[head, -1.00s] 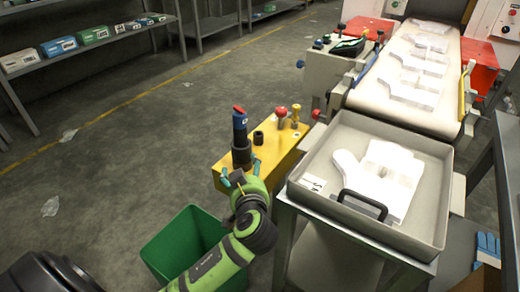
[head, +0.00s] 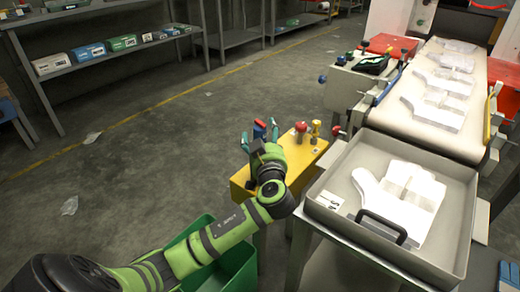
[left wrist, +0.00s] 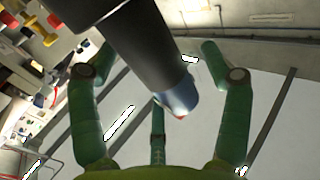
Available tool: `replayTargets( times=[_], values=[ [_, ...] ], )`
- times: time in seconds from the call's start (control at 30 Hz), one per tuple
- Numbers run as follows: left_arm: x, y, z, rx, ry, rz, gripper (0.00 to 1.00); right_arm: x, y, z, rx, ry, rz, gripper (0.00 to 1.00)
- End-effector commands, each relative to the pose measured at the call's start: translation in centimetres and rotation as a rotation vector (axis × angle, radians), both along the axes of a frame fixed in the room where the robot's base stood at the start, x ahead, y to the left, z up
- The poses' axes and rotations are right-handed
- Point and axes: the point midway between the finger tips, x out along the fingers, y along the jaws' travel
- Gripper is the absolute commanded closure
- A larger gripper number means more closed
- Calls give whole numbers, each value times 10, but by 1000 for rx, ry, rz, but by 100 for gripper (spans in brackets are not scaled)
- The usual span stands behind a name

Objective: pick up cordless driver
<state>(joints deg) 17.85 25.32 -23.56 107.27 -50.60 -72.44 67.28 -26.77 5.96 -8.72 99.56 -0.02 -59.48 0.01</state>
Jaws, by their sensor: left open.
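The cordless driver (head: 260,130), blue with a red top, stands upright on the yellow stand and is mostly hidden behind my left gripper. In the left wrist view it shows as a thick black cylinder (left wrist: 148,50) with a blue end, tilted across the space between the fingers. My left gripper (head: 259,133) is open, with one teal finger on each side of the driver. In the left wrist view, gaps show between the fingers (left wrist: 157,52) and the driver. My right gripper is not in view.
A green bin (head: 238,268) is below. A grey tray (head: 440,255) with white glove shapes is to the right. Open floor lies left.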

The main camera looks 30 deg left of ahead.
Motion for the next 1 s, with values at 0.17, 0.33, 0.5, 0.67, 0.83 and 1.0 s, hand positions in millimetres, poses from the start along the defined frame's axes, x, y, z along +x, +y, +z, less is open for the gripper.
replayTargets(
  times=[0.17, 0.33, 0.5, 0.67, 0.83, 1.0],
  values=[
    [0, 0, 0, -1, 1, 0, 57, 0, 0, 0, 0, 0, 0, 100],
    [0, -1, 0, 0, 0, -1, 83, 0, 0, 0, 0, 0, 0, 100],
    [0, 0, 1, 1, -3, -1, 83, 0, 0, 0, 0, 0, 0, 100],
    [0, -1, 10, 0, -5, -1, 83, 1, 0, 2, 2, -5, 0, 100],
    [0, -1, 41, -3, -9, -1, 83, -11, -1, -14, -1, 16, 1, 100],
    [0, -1, 75, -3, -8, -1, 83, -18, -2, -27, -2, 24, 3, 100]
  ],
)
